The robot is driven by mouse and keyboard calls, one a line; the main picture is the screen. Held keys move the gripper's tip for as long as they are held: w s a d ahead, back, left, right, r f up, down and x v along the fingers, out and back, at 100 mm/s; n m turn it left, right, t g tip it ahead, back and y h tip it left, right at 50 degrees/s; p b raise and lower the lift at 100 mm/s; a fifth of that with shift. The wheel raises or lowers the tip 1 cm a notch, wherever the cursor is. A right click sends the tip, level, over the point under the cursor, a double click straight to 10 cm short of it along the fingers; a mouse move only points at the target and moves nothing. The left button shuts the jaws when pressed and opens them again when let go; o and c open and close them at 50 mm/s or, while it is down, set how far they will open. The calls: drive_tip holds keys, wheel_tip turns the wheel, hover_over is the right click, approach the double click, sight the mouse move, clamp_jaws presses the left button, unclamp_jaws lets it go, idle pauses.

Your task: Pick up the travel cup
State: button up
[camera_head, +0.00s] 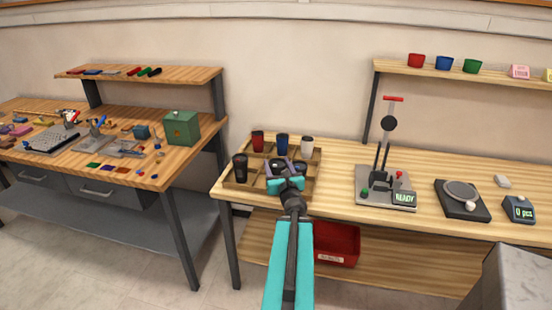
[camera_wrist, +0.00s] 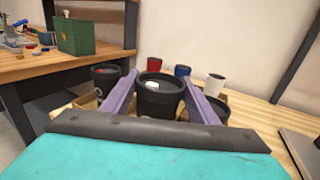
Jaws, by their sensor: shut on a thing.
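Several travel cups stand in a wooden tray (camera_head: 229,184) on the right-hand bench. A black cup (camera_wrist: 160,99) is between the two purple fingers of my gripper (camera_wrist: 159,82), which is shut on it. In the head view my gripper (camera_head: 287,167) is over the front row of the tray and hides most of this cup. Another black cup (camera_head: 240,168) stands at the front left of the tray. Behind are a red cup (camera_head: 258,141), a blue cup (camera_head: 282,144) and a white cup (camera_head: 307,146). I cannot tell whether the held cup is lifted.
A press-like machine (camera_head: 385,185) with a READY display stands right of the tray, then a scale (camera_head: 462,198). A shelf (camera_head: 440,72) with coloured cups is above. A red bin (camera_head: 337,243) sits below. The left bench holds a green box (camera_head: 182,128).

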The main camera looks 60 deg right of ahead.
drive_tip(key=shift+s+a+r+p, duration=0.3)
drive_tip(key=shift+a+p, duration=0.1)
drive_tip(key=shift+p, duration=1.65)
drive_tip(key=p+v, duration=0.1)
drive_tip(key=p, duration=0.4)
drive_tip(key=shift+s+a+r, duration=0.1)
drive_tip(key=shift+s+a, duration=0.05)
drive_tip(key=shift+s, duration=0.15)
drive_tip(key=p+v, duration=0.5)
drive_tip(key=p, duration=0.2)
drive_tip(key=shift+s+r+p, duration=0.1)
drive_tip(key=shift+r+p, duration=0.05)
drive_tip(key=shift+p, duration=0.25)
